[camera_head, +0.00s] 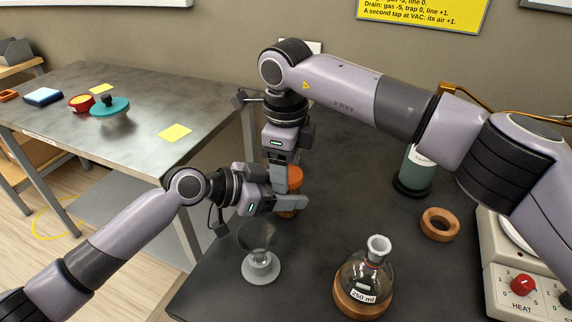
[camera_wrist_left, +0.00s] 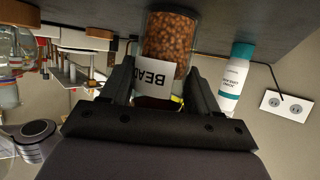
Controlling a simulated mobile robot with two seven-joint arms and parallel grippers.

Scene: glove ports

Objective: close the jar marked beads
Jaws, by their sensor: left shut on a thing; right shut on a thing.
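The jar marked beads stands on the dark bench. In the left wrist view, which is upside down, it is a clear jar (camera_wrist_left: 172,45) of brown beads with a white label reading "BEAD". My left gripper (camera_wrist_left: 160,85) is shut around its sides. In the head view the jar (camera_head: 288,213) is mostly hidden behind my left gripper (camera_head: 290,201). My right gripper (camera_head: 281,184) points down from above at the jar's top, shut on an orange, lid-like piece (camera_head: 295,177). Whether this piece touches the rim is hidden.
A glass funnel (camera_head: 258,250) stands close in front of my left gripper. A 250 ml flask (camera_head: 364,280) sits on a cork ring, with an empty ring (camera_head: 438,224) and a hotplate (camera_head: 520,285) at right. A white bottle (camera_wrist_left: 233,78) stands near the jar.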

